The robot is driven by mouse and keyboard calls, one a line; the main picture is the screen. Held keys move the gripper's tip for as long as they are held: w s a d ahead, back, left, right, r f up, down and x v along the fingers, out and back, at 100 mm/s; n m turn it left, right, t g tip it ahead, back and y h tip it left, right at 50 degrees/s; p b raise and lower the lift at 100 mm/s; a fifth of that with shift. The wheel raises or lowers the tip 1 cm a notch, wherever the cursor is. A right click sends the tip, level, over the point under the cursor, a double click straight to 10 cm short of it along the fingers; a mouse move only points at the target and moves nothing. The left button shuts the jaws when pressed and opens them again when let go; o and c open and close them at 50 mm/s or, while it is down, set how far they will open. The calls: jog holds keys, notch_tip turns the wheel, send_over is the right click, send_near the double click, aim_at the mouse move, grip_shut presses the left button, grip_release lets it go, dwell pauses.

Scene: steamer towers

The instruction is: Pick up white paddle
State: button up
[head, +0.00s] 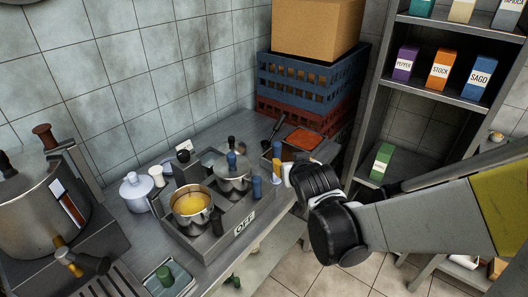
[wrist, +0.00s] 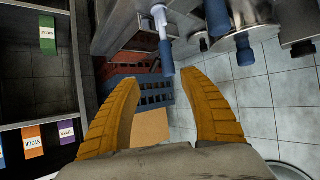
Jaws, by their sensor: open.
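No item shows clearly as a paddle. The likeliest is a slim piece with a white part and a blue end (wrist: 162,30), near the top centre of the wrist view. In the head view a small white piece (head: 287,174) stands by blue handles at the right end of the counter, partly hidden by my wrist; I cannot tell if it is the same thing. My gripper (wrist: 172,72) is open, its two ochre fingers spread with nothing held. The blue end appears between the fingertips in the picture; its distance from them is unclear. In the head view my fingers are mostly hidden.
A pot of yellow liquid (head: 192,205) and a lidded pot (head: 233,178) sit on the cooker by the white piece. Blue and red crates (head: 305,85) with a cardboard box (head: 315,28) stand behind. A shelf (head: 440,97) with cartons is at the right.

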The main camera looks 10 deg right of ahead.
jog(key=t, duration=0.1)
send_near(278, 155)
jog(key=b+x, duration=0.4)
jog(key=x, duration=0.7)
jog(key=shift+w+f, duration=0.15)
jog(key=shift+w, duration=0.2)
jog(key=shift+s, duration=0.1)
jog(key=shift+c, duration=0.9)
grip_shut()
